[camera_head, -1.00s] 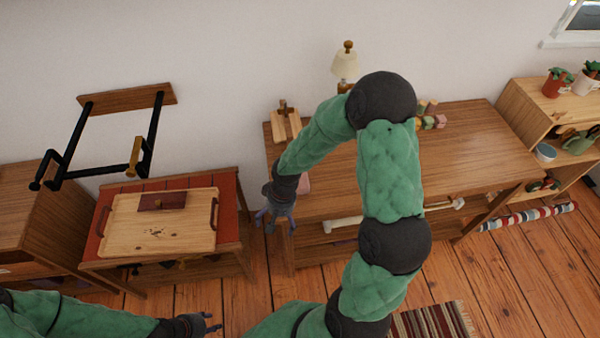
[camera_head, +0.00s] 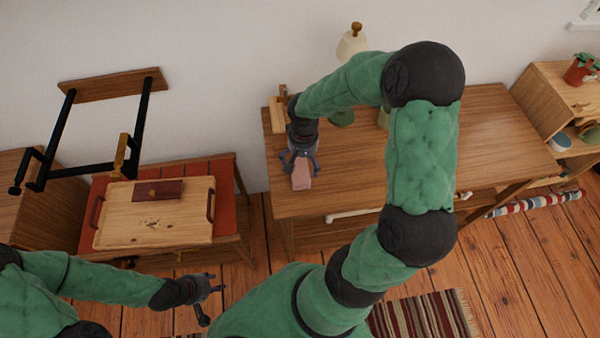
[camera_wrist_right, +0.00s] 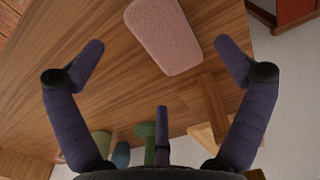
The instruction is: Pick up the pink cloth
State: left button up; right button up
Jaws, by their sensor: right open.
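The pink cloth (camera_head: 301,175) lies on the wooden table (camera_head: 340,197) near its left end. In the right wrist view the cloth (camera_wrist_right: 163,35) is a flat, rounded pink block shape, lying between and beyond my fingertips. My right gripper (camera_head: 300,165) is over the cloth, with its fingers spread; it is open and empty. It also shows in the right wrist view (camera_wrist_right: 160,55). Whether a finger touches the cloth I cannot tell. My left gripper (camera_head: 212,294) is low at the left, away from the table, with its fingers apart and nothing between them.
A wooden stand (camera_head: 277,115) and a lamp (camera_head: 352,44) are at the table's back left. A green object (camera_head: 341,118) stands near my right wrist.

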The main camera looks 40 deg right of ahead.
aim_at(304, 170)
jog(key=f, duration=0.2)
jog(key=f+b, duration=0.1)
jog(key=f, duration=0.1)
jog(key=f+b, duration=0.1)
jog(key=f, duration=0.1)
jog(key=shift+w+d+f, duration=0.1)
jog(key=shift+d+f, duration=0.15)
jog(key=shift+f, duration=0.1)
jog(key=shift+r, duration=0.1)
jog(key=c, duration=1)
